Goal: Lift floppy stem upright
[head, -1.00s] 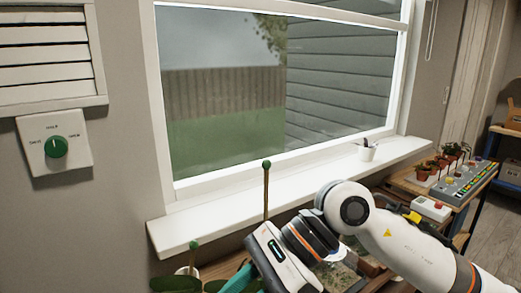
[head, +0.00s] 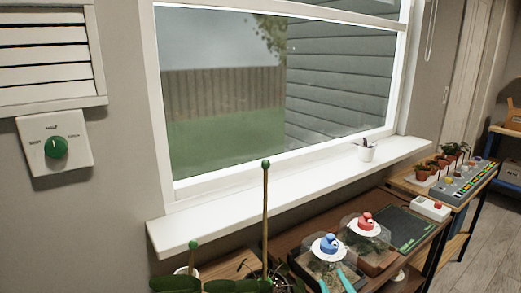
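A thin wooden stake with a green ball on top (head: 265,215) stands upright in front of the windowsill. A shorter stake with a green ball (head: 193,248) stands to its left. Broad green leaves (head: 178,284) lie low along the bottom edge, and a dark pot or plant part (head: 283,284) is cut off beside them. I cannot make out a separate floppy stem. The teal fingertips of my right gripper (head: 335,282) poke in at the bottom edge, apart and with nothing seen between them, right of the tall stake. My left gripper is not in view.
Two clear domes, one with a blue knob (head: 329,244) and one with a red knob (head: 366,222), stand just beyond my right gripper. A dark mat (head: 404,228) lies behind them.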

